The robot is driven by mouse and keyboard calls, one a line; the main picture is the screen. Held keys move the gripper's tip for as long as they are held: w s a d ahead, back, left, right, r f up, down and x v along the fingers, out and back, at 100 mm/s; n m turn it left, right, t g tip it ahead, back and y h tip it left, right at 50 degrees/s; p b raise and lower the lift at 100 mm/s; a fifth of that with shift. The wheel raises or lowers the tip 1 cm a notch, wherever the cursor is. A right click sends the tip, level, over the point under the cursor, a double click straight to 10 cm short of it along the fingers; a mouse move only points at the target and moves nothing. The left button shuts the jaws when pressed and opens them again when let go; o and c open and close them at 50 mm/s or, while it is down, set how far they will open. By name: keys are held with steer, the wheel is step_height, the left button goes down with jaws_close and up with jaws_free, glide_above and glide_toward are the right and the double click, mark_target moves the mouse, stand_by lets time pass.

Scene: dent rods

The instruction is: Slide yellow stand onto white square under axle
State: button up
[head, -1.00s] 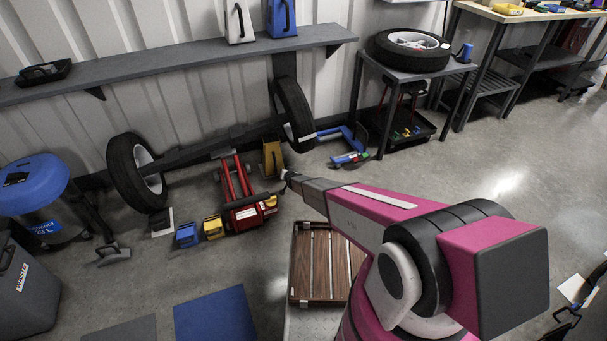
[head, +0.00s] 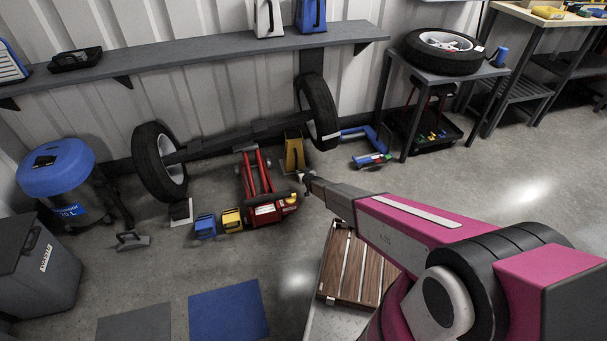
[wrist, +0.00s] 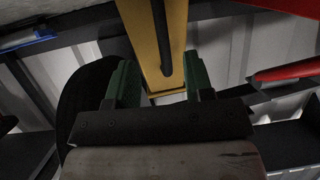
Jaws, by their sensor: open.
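The yellow stand (head: 294,152) stands on the floor beneath the right part of the dark axle (head: 222,140), left of the right wheel. In the wrist view the yellow stand (wrist: 153,40) fills the top middle, with a dark bar along it. My gripper (head: 305,178) is low in front of the stand. In the wrist view my gripper (wrist: 160,84) is open, with a green finger on each side of the stand's near end. I cannot tell whether the fingers touch it. A small pale patch shows below the stand there; I cannot tell whether it is the white square.
A red jack (head: 262,205) stands close left of the stand. A small yellow block (head: 232,220) and blue block (head: 205,227) sit left of it. A wooden slatted board (head: 350,265) lies below my arm.

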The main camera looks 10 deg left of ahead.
mark_target(297, 167)
steer(key=x, duration=1)
steer(key=shift+w+a+f, duration=0.2)
steer(key=shift+a+f, duration=0.05)
steer(key=shift+c, duration=0.4)
jaws_close()
